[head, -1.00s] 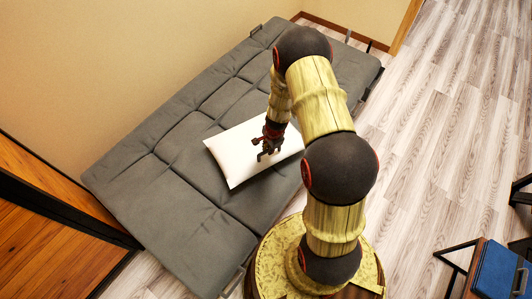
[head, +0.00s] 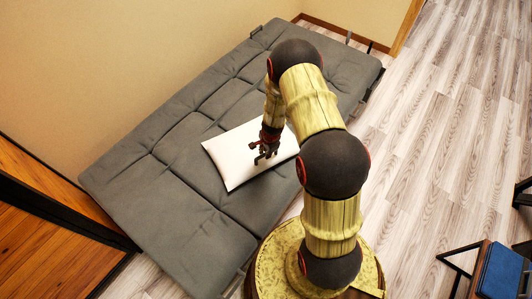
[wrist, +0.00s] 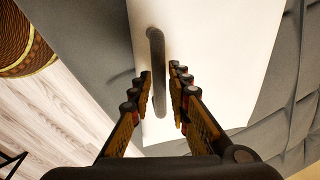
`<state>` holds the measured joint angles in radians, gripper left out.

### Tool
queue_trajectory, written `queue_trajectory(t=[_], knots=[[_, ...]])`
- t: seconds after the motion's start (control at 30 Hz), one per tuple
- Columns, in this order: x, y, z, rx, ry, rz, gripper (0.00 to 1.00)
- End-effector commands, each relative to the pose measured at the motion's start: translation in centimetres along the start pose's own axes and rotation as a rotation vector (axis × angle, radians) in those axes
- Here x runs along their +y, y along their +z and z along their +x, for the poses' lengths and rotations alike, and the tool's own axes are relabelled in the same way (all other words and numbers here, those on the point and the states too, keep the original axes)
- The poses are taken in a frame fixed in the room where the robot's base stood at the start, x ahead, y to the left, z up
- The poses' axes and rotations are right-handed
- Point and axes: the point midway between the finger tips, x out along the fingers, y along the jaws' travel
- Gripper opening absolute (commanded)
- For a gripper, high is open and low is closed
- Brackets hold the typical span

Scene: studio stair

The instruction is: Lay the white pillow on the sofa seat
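The white pillow (head: 240,172) lies flat on the grey sofa seat (head: 185,150), near its front edge. It fills much of the wrist view (wrist: 225,60). My gripper (head: 262,157) points down over the pillow. In the wrist view my gripper (wrist: 160,78) has its two fingers apart, with a grey bar-like strip (wrist: 156,50) on the pillow between them.
The sofa stands along a beige wall (head: 130,70). A wooden panel with a dark edge (head: 50,220) is at the left. A blue-seated chair (head: 502,270) is at the lower right. The pale wood floor (head: 440,150) is open on the right.

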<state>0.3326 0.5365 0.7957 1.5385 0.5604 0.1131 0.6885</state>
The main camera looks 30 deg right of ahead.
Motion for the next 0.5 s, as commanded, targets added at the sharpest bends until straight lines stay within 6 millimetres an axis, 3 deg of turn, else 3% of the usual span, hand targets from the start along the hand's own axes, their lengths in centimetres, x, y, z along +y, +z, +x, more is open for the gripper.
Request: queue_trajectory(t=[0.2, 0.5], knots=[[-0.06, -0.02, -0.03, 0.0, -0.001, 0.0, 0.31], [-0.08, -0.03, -0.29, 0.001, -0.001, 0.0, 0.31]])
